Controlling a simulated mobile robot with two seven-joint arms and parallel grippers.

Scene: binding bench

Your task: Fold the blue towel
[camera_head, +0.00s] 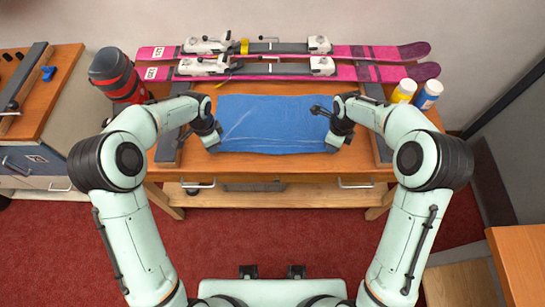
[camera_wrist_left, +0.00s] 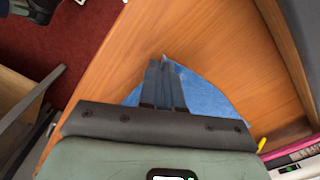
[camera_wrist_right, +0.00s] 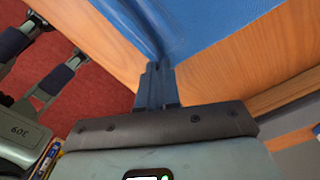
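The blue towel (camera_head: 270,118) lies spread as a wide rectangle on the wooden bench, with light creases at its left part. My left gripper (camera_head: 215,146) is at its near left corner. In the left wrist view the fingers (camera_wrist_left: 165,64) are together with the towel's corner (camera_wrist_left: 205,95) at their tips. My right gripper (camera_head: 333,145) is at the near right corner. In the right wrist view its fingers (camera_wrist_right: 160,68) are together at the towel's corner (camera_wrist_right: 190,28). The fingers hide the gripped cloth itself.
Pink skis (camera_head: 375,52) with bindings lie along the back of the bench (camera_head: 270,165). Dark rails flank the towel.

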